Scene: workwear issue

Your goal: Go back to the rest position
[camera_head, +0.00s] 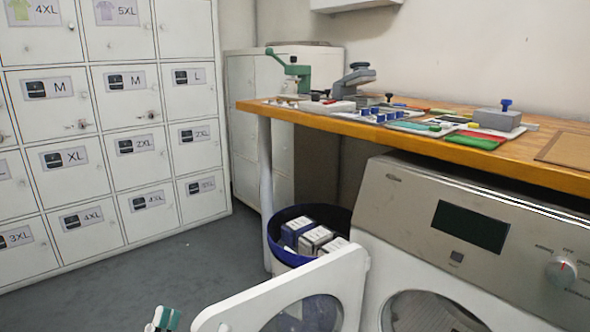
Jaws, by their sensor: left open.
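My left gripper (163,319) shows only as small green and white fingertips at the bottom edge, left of centre. It is open, nothing shows between its fingertips, and the rest of it is out of frame. It is to the left of a white panel with a round window (345,275), which looks like an open machine door. My right gripper is not in view.
White labelled lockers (110,135) fill the left. A silver machine (400,215) stands at right, under a wooden worktop (550,180) bearing a green press (297,70) and small tools. A blue bin (333,217) holds several boxes. The grey floor (150,275) is clear.

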